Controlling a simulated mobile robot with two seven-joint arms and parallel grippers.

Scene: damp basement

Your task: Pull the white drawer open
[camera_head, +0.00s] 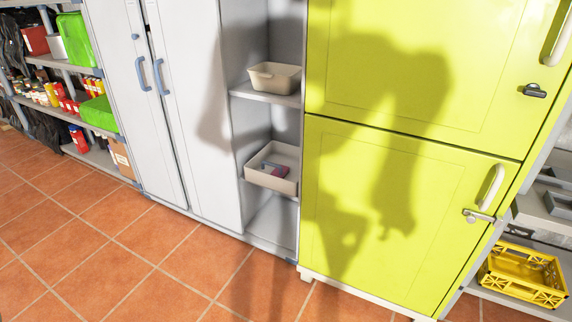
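No plainly white drawer shows. An off-white, open-topped box (262,181) like a shallow drawer sits in the lower part of the open shelf column, at the middle of the view. Its front sticks out past the shelf front, and a grey item and a dark pink item (279,171) lie inside it. I cannot tell whether it slides as a drawer. Neither of my grippers is in view; only a dark shadow falls on the yellow-green cabinet.
A beige bin (274,79) stands on the shelf above. A grey-white cabinet (185,100) with blue handles is left, a yellow-green cabinet (345,170) right. A yellow crate (522,277) sits at far right, stocked shelves (70,117) at far left. The tiled floor (100,255) in front is clear.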

